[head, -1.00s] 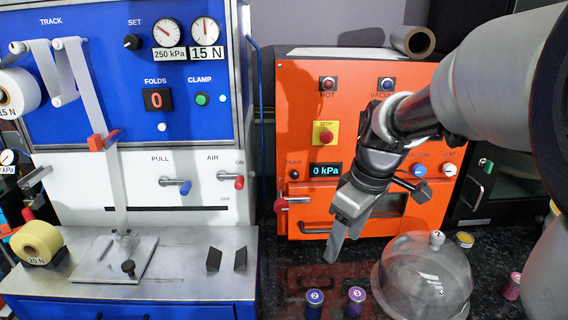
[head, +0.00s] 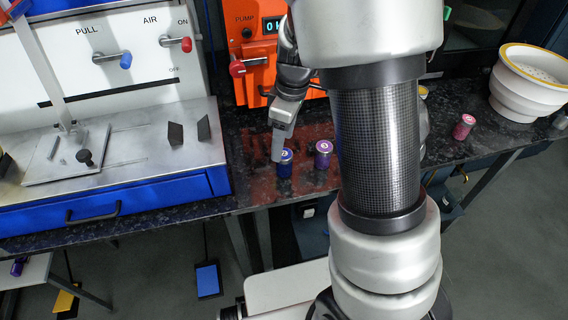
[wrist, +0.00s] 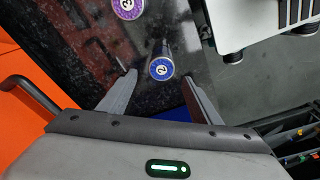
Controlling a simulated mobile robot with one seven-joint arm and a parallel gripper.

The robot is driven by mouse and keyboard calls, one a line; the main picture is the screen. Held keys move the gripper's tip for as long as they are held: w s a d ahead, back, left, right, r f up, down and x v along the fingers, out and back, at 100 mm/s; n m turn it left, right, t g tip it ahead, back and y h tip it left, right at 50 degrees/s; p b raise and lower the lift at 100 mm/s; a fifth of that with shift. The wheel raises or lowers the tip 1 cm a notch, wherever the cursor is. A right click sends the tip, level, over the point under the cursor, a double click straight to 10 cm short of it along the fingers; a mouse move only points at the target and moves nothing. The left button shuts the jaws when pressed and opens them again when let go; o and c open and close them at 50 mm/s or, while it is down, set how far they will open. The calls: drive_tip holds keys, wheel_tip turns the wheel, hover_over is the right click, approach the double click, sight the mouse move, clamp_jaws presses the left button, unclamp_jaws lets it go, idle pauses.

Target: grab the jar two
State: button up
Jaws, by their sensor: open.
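Jar two (head: 285,168) is a small blue jar with a number 2 on its lid, standing upright on the dark speckled counter near its front edge. In the wrist view its blue lid (wrist: 161,69) shows between the tips of my two fingers. My gripper (head: 277,157) is open, pointing down just at the jar's left and top in the head view. In the wrist view my open gripper (wrist: 160,78) has one finger on each side of the jar. I cannot tell whether a finger touches it.
A purple jar (head: 323,158) stands close to the right of jar two. A pink jar (head: 463,127) and a white bowl with a yellow rim (head: 528,85) are farther right. The orange machine (head: 254,55) stands behind. The blue-fronted bench (head: 120,195) is at the left.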

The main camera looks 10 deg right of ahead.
sight(284, 153)
drive_tip(key=f, duration=0.2)
drive_tip(key=f+b, duration=0.1)
drive_tip(key=f, duration=0.1)
drive_tip(key=shift+s+d+f, duration=0.15)
drive_tip(key=shift+s+f, duration=0.05)
drive_tip(key=shift+f, duration=0.5)
drive_tip(key=shift+r, duration=0.1)
drive_tip(key=c, duration=1.2)
